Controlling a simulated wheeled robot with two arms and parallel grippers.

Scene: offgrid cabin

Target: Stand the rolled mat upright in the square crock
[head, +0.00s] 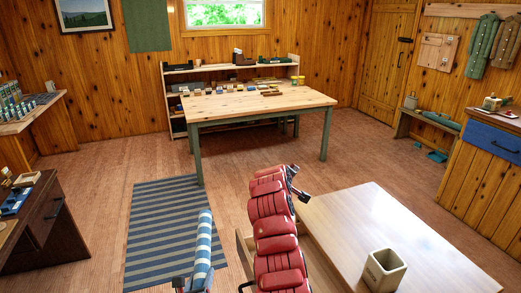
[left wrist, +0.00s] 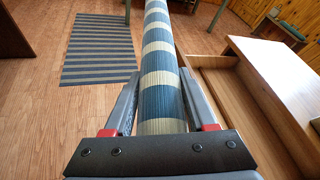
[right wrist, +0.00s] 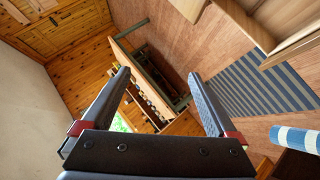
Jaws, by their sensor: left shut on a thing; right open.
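The rolled mat (head: 203,245), striped blue and cream, is held by my left gripper (head: 193,283) near the bottom of the head view. In the left wrist view the mat (left wrist: 160,60) lies between the two fingers and runs away from me; my left gripper is shut on it. The square crock (head: 385,272), cream with a dark opening, stands upright on the pale table at lower right, apart from the mat. My right gripper (right wrist: 158,76) is open and empty in the right wrist view, with one end of the mat at the right edge.
The pale table (head: 370,222) has an open drawer (left wrist: 243,115) on its left side. A striped rug (head: 160,225) lies on the floor. A wooden table (head: 255,100) stands farther back before a shelf. My red right arm reaches up the middle of the head view.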

